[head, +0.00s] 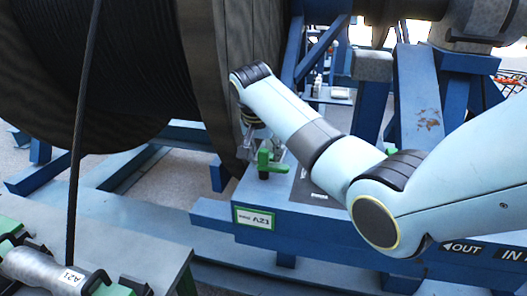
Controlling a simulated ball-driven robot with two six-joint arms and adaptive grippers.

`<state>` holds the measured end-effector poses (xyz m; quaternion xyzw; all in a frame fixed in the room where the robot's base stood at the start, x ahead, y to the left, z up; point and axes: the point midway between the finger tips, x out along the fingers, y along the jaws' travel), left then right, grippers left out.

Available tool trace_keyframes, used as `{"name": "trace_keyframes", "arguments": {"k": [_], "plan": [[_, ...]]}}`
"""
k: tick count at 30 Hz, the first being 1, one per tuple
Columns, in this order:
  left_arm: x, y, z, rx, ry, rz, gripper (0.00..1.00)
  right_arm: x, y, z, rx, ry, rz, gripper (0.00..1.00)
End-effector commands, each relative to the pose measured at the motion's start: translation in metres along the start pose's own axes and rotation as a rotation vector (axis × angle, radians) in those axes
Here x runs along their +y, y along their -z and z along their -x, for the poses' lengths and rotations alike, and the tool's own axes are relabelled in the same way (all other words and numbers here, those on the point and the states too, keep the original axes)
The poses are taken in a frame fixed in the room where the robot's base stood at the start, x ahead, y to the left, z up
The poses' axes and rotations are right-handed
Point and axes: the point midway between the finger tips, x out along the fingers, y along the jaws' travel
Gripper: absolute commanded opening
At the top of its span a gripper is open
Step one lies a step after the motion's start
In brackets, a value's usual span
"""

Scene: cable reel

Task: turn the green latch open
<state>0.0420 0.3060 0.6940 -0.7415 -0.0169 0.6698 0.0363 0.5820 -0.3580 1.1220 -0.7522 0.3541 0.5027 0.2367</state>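The green latch (265,161) stands on the blue frame beside the reel, above the label A21. Its upright part and a short arm pointing right show. My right gripper (260,152) reaches down from the upper left, right at the latch. Its grey fingers look spread, one to the left of the latch and one just behind its right side. Whether either finger touches the latch is too small to tell. My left gripper is not in view.
The large cable reel (207,75) fills the upper left, close beside my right gripper. A dark cable (80,130) hangs down to a grey cylinder (40,270) at the lower left. Blue frame beams (320,225) run below my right arm, with OUT and IN signs.

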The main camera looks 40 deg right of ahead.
Motion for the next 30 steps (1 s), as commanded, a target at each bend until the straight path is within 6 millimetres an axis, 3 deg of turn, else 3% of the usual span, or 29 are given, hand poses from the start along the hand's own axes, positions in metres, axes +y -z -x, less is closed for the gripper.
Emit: {"name": "trace_keyframes", "arguments": {"k": [6,10,21,25,30], "plan": [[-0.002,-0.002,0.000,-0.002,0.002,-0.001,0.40,0.000,0.000,0.001,0.000,0.000,0.001,0.50],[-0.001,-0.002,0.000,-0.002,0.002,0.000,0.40,-0.001,0.000,0.012,0.001,0.002,0.001,0.50],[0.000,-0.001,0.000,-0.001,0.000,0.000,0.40,-0.001,0.000,0.090,0.002,0.005,-0.001,0.50],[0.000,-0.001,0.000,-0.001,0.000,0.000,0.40,-0.001,0.001,0.109,0.002,0.002,0.000,0.50],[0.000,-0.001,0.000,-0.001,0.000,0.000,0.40,-0.001,0.000,0.119,0.000,0.001,0.001,0.50]]}}
